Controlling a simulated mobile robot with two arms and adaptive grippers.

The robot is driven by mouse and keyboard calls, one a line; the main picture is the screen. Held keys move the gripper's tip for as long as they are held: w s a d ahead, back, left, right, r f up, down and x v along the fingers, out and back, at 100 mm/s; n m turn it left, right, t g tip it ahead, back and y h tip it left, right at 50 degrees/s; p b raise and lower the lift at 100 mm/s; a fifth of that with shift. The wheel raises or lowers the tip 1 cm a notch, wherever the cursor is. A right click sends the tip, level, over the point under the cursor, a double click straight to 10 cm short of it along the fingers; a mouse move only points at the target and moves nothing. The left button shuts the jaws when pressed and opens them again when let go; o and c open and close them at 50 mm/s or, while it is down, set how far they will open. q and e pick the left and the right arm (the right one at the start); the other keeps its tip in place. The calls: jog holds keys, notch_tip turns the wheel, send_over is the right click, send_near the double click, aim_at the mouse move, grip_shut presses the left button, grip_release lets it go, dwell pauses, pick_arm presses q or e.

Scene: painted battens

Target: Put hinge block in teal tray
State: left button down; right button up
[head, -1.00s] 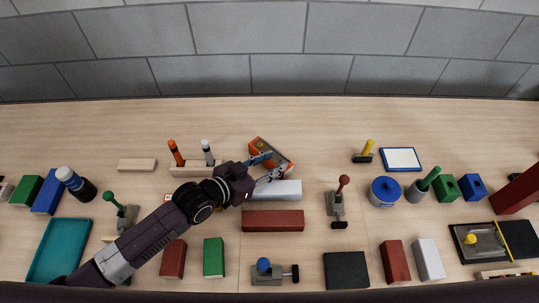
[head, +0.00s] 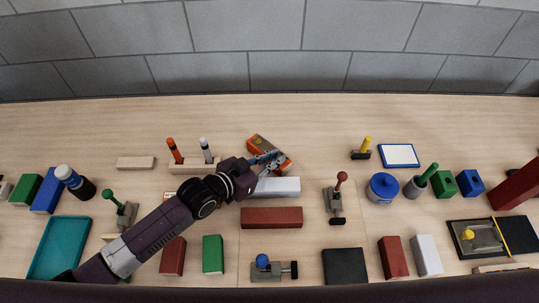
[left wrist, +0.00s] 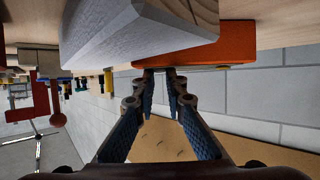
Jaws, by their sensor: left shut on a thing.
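The hinge block (head: 262,146) looks to be the orange block with a plate on its top, lying slantwise behind the white batten in the head view. It also shows in the left wrist view (left wrist: 215,50), behind a pale block edge. My left gripper (head: 279,160) is at its right end, with blue-padded fingers shut on it; the fingertips (left wrist: 166,72) meet its edge in the wrist view. The block still rests at the table, as far as I can tell. The teal tray (head: 42,272) is at the front left, seen empty, its front right corner partly covered by my arm. My right gripper is not in view.
A white batten (head: 278,187) and a red batten (head: 270,218) lie just in front of the hinge block. A marker rack (head: 195,169) stands to its left. The table behind is clear.

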pick_arm(q)
jog(key=shift+r, duration=0.2)
notch_tip(320, 180, up, 20)
jog(key=b, duration=0.2)
